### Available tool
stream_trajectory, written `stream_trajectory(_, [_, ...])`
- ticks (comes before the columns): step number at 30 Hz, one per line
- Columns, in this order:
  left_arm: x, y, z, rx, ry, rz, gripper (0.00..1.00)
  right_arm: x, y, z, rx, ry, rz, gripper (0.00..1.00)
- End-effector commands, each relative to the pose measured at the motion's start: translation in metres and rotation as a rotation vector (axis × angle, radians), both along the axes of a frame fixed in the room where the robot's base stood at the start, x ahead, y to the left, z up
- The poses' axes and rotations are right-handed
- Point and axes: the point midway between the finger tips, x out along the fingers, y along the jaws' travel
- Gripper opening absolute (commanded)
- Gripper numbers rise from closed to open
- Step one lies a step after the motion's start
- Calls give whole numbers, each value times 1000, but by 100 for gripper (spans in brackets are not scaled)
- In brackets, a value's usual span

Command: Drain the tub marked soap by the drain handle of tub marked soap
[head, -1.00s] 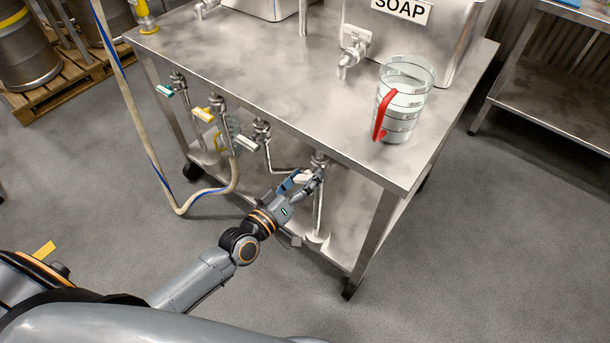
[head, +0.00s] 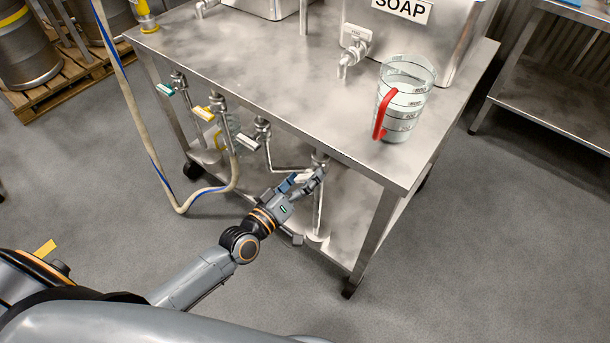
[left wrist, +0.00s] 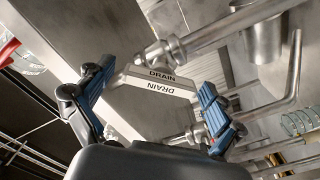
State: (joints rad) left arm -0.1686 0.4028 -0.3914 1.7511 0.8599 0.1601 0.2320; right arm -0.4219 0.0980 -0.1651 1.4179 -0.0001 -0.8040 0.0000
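The tub marked SOAP (head: 455,50) stands on the steel table at the upper right of the head view. Below the table edge, a pale drain handle (head: 303,177) sits on the pipe under this tub. In the left wrist view the handle (left wrist: 155,85) is a white lever lettered DRAIN on two faces. My left gripper (head: 304,183) is at this handle. Its two blue-padded fingers (left wrist: 152,97) stand wide apart, one on each side of the handle. Its ends lie close to both pads; I cannot tell whether they touch. My right gripper is not in view.
A measuring jug (head: 405,100) with a red handle stands near the steel table's (head: 270,75) right front edge. Green (head: 165,89), yellow (head: 203,113) and white (head: 247,142) valve handles sit to the left. A hose (head: 135,120) hangs at left. The floor in front is clear.

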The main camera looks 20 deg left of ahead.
Motion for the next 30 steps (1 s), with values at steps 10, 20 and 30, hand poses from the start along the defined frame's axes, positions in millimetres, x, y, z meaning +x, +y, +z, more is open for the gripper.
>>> stream_trajectory(10, [-6, 2, -1, 1, 1, 0, 94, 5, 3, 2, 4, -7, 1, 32])
stream_trajectory(20, [-66, 23, -2, 4, 5, -2, 94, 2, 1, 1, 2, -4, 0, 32])
stream_trajectory(30, [-110, 40, -1, 0, 1, 0, 94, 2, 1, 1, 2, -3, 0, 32])
